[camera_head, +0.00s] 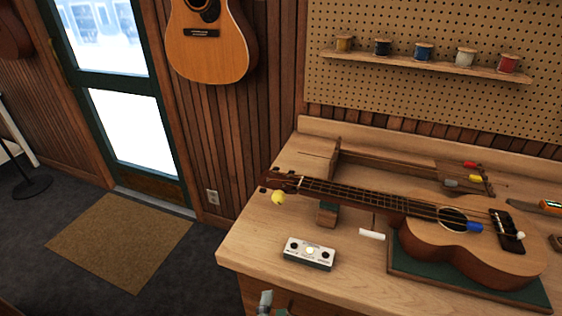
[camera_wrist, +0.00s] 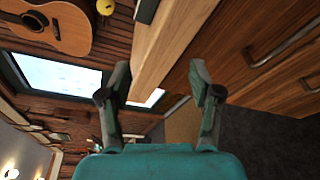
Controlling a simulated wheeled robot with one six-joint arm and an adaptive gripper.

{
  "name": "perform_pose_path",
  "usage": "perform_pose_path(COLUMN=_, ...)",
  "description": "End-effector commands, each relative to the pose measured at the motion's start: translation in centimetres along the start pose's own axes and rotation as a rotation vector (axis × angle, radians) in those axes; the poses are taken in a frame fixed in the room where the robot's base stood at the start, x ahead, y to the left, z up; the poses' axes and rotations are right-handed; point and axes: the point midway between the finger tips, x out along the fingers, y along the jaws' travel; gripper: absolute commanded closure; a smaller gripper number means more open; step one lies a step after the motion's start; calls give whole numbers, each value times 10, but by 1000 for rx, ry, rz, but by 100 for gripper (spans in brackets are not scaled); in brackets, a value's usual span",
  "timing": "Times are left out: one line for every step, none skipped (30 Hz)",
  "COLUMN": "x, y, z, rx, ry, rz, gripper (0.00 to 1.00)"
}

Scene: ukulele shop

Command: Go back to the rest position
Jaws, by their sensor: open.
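My gripper (camera_wrist: 160,85) is open and empty in the wrist view, its two fingers spread wide near the front edge of the wooden workbench (camera_wrist: 165,35). In the head view a small grey-green part of my gripper (camera_head: 266,300) shows low, in front of the bench drawers. The ukulele (camera_head: 480,248) lies on the bench, its body on a green mat (camera_head: 415,268) and its neck over a small block (camera_head: 328,213). My gripper is apart from all of these.
A white pedal-like box (camera_head: 309,253) sits near the bench's front edge. A yellow ball-like piece (camera_head: 278,197) is by the ukulele's headstock. A guitar (camera_head: 210,45) hangs on the wall. Drawer handles (camera_wrist: 285,45) stick out from the bench front.

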Motion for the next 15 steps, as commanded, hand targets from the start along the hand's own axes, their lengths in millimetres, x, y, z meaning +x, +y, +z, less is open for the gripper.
perform_pose_path(x=0, y=-19, z=8, rx=24, ry=23, rz=-20, gripper=36)
perform_pose_path(x=-1, y=-30, z=12, rx=45, ry=41, rz=-31, gripper=36)
perform_pose_path(x=-3, y=-45, z=17, rx=79, ry=67, rz=-47, gripper=36)
perform_pose_path(x=-5, y=-56, z=21, rx=107, ry=85, rz=-60, gripper=36)
perform_pose_path(x=-8, y=-66, z=25, rx=136, ry=104, rz=-74, gripper=36)
perform_pose_path(x=-12, y=-80, z=30, rx=179, ry=128, rz=-92, gripper=36)
perform_pose_path(x=-16, y=-90, z=34, rx=212, ry=145, rz=-106, gripper=36)
perform_pose_path(x=-20, y=-99, z=39, rx=247, ry=160, rz=-121, gripper=36)
perform_pose_path(x=-26, y=-110, z=44, rx=295, ry=180, rz=-140, gripper=36)
perform_pose_path(x=-32, y=-119, z=48, rx=332, ry=194, rz=-155, gripper=36)
perform_pose_path(x=-37, y=-126, z=52, rx=372, ry=205, rz=-169, gripper=36)
perform_pose_path(x=-46, y=-136, z=58, rx=427, ry=221, rz=-189, gripper=36)
perform_pose_path(x=-52, y=-143, z=62, rx=468, ry=231, rz=-203, gripper=36)
perform_pose_path(x=-59, y=-149, z=66, rx=511, ry=239, rz=-217, gripper=36)
perform_pose_path(x=-68, y=-156, z=71, rx=571, ry=249, rz=-236, gripper=36)
